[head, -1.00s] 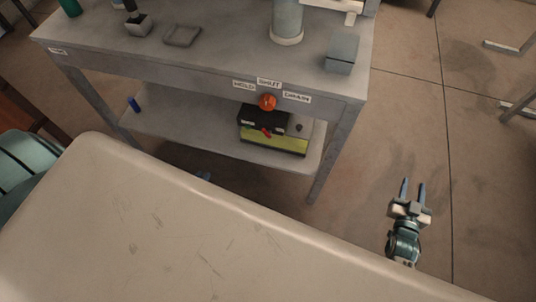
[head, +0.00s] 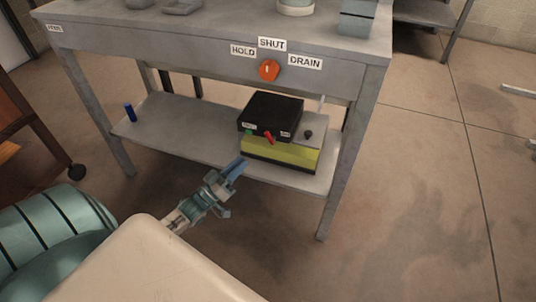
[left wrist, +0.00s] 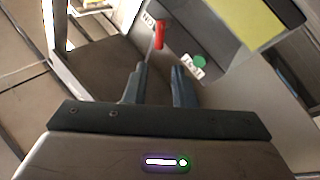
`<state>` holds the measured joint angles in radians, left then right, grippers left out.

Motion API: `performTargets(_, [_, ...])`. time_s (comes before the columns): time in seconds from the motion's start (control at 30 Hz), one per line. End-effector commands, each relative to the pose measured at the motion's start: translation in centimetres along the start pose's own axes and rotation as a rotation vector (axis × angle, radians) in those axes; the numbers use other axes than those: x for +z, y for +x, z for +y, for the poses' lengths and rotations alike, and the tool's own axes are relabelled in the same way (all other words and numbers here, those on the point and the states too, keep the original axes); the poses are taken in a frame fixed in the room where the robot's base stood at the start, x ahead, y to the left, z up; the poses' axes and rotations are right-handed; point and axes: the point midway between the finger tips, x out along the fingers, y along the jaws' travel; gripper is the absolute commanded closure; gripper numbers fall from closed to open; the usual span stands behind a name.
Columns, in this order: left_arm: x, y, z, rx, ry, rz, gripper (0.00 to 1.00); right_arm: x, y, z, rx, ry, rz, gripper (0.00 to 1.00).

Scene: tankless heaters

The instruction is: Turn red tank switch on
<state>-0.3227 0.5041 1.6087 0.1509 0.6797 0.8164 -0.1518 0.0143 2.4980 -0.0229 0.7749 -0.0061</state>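The red switch (head: 268,138) is a small lever on the front of a black and yellow-green unit (head: 272,115) on the table's lower shelf. It tilts in the head view, with a green spot and small white labels beside it. My left gripper (head: 238,166) is just in front of and below the unit, apart from the switch. In the left wrist view, the red switch (left wrist: 159,36) is beyond the fingertips, with the green spot (left wrist: 199,62) to its right. My left gripper's fingers (left wrist: 158,78) are parted with nothing between them. My right gripper is out of view.
An orange knob (head: 269,70) with HOLD, SHUT and DRAIN labels is on the table's front edge above the unit. A dark knob (head: 308,134) is on the unit's right. A blue cylinder (head: 130,112) stands on the shelf's left.

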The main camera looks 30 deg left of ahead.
Motion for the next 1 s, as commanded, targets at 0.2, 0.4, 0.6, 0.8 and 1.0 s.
performTargets(0.2, [-0.1,2.2,0.1,0.008,-0.001,0.007,0.77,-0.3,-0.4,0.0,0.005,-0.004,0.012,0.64])
performTargets(0.4, [0.0,6.1,0.1,0.007,-0.002,0.008,0.77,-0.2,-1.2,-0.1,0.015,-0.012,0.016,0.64])
performTargets(0.6, [0.0,9.3,0.1,0.005,-0.001,0.005,0.77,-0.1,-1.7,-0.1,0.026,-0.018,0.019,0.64])
performTargets(0.8, [-0.1,10.7,0.1,0.003,-0.002,0.003,0.77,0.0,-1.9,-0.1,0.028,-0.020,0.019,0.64])
performTargets(1.0, [-0.1,10.8,0.1,0.002,-0.001,0.002,0.77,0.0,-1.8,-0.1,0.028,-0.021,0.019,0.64])
